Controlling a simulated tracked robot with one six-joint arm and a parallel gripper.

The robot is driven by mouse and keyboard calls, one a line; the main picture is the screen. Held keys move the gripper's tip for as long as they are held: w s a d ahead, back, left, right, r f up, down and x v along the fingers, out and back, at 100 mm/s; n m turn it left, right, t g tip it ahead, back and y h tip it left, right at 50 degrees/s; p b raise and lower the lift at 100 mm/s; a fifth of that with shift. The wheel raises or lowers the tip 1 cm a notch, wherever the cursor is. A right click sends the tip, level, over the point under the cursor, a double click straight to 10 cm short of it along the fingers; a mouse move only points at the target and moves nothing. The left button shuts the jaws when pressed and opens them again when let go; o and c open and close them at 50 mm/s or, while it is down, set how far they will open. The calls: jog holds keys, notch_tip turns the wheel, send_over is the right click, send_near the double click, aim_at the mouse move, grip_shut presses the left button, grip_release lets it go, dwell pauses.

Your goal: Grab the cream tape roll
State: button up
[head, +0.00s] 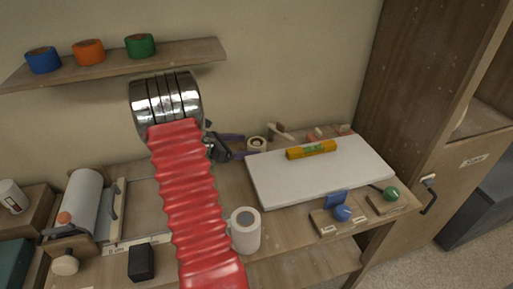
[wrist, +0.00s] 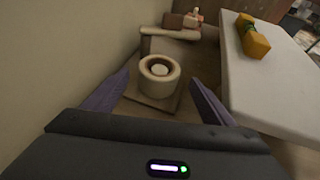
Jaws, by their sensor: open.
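The cream tape roll (wrist: 173,85) stands on a small square base at the back of the bench, near the wall, in the wrist view. A small round post shows in its centre. In the head view the roll (head: 257,144) is just right of my fingertips. My gripper (head: 242,147) is open and empty, pointing right towards the roll. In the wrist view the purple fingers of my gripper (wrist: 158,84) are to the left and right of the roll, apart from it as far as I can see.
A white board (head: 320,180) with a yellow level (head: 311,150) lies right of the roll. The wall is close behind. A white mug (head: 246,231) stands nearer the front. Blue, orange and green tape rolls (head: 140,46) sit on the shelf (head: 180,58) above.

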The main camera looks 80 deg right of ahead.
aim_at(253, 144)
jog(key=shift+x, duration=0.75)
jog(key=shift+x, duration=2.65)
jog(key=shift+w+d, duration=0.1)
jog(key=shift+c, duration=0.3)
jog(key=c, duration=1.1)
jog(key=shift+r, duration=0.1)
notch_tip(253, 144, up, 18)
